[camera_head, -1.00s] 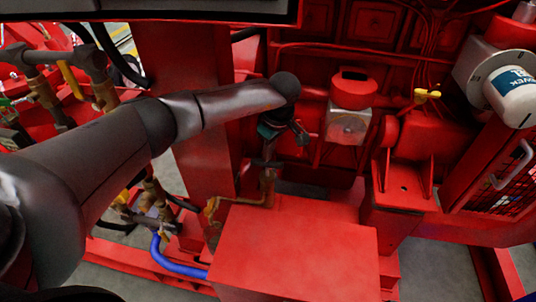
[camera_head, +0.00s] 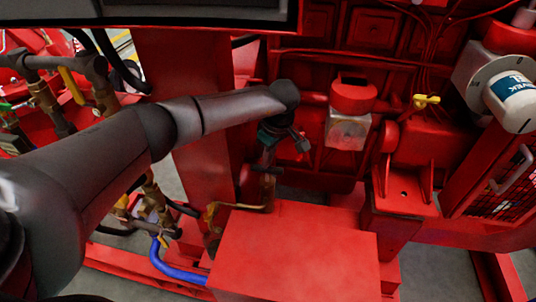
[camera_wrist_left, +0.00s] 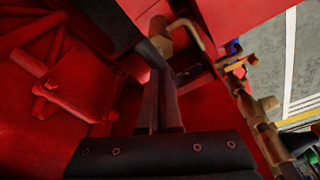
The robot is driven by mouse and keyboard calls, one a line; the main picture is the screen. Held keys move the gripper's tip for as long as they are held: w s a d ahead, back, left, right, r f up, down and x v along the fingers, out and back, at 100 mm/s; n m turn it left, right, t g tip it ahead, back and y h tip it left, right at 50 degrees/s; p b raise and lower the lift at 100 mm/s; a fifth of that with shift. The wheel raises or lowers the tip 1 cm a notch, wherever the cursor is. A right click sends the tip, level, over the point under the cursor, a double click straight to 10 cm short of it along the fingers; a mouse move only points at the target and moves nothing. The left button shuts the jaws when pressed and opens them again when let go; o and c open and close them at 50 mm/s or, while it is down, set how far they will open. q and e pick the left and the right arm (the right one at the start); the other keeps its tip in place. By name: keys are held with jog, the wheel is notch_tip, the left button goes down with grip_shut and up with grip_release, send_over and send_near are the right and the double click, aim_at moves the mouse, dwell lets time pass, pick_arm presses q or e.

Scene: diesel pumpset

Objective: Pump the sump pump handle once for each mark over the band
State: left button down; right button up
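The sump pump (camera_head: 269,190) is a brass upright cylinder with a bent brass pipe, behind the red box. Its dark handle (camera_head: 275,169) is a short crosswise bar at the top; it also shows in the left wrist view (camera_wrist_left: 187,76), by the tan cylinder. My left gripper (camera_head: 266,163) points down at the handle from above. In the left wrist view its two fingers (camera_wrist_left: 161,82) are close together and seem closed on the handle; the contact is partly hidden. My right gripper is not in view. I cannot make out the marks or the band.
A red box (camera_head: 295,255) stands in front of the pump. A red post (camera_head: 205,150) is left of it, with brass pipes and a blue hose (camera_head: 175,268) below.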

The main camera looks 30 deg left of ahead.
pick_arm(q)
jog(key=shift+r+p, duration=2)
jog(key=shift+r, duration=0.6)
jog(key=shift+f, duration=0.2)
jog(key=shift+f+b, duration=2.7)
jog(key=shift+f, duration=0.7)
jog(key=shift+r, duration=0.1)
jog(key=shift+r+p, duration=3)
jog(key=shift+r, duration=0.45)
